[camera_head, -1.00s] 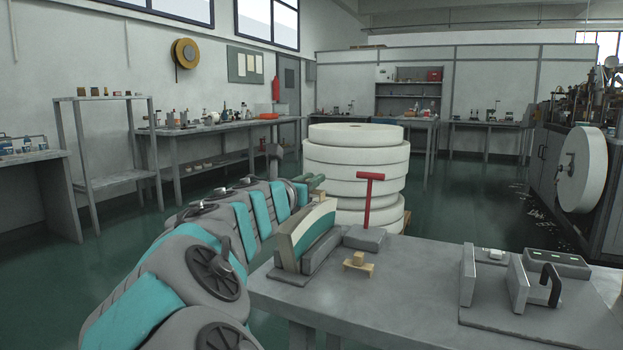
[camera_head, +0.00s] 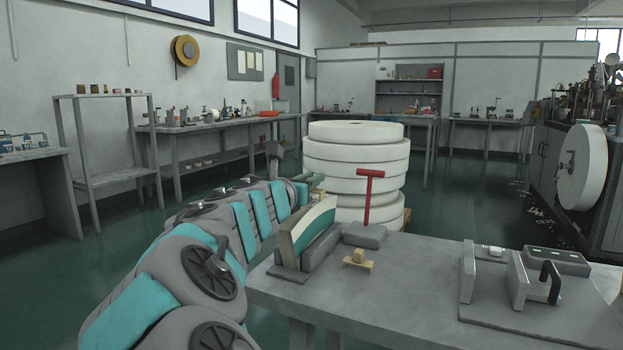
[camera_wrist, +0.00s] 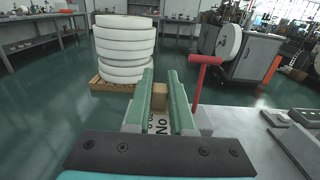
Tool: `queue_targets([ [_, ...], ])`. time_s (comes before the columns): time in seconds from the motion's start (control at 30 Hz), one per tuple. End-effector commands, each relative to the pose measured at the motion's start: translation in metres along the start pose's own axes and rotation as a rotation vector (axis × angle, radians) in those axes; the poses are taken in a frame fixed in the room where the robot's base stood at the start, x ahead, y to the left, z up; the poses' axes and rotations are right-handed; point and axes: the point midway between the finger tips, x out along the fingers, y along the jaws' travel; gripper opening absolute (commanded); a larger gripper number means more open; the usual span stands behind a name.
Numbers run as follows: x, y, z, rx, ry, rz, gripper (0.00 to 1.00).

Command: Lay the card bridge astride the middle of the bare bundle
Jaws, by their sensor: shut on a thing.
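My gripper (camera_head: 312,182) has green fingers and is just behind and above the bundle in the head view. In the wrist view its fingers (camera_wrist: 160,80) are shut on a small tan block. A white piece with dark print shows below it; I take block and print as the card bridge (camera_wrist: 159,97). The bundle (camera_head: 316,222), curved, with a cream edge and teal face, stands in a grey cradle (camera_head: 292,273) at the table's left end. I cannot make it out clearly in the wrist view. No contact with it is visible.
A red T-handle (camera_head: 370,190) stands on a grey block right of the bundle. A small tan stand-like piece (camera_head: 357,262) lies in front of it. A grey fixture (camera_head: 515,295) fills the table's right. White rolls (camera_head: 355,165) are stacked behind. The table's middle is clear.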

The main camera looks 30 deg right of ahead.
Motion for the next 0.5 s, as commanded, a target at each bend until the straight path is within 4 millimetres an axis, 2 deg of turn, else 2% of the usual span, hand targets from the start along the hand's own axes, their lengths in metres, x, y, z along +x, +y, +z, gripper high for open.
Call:
queue_targets([
  [0.5,0.0000,-0.0002,-0.0073,-0.001,0.000,0.000,0.00],
])
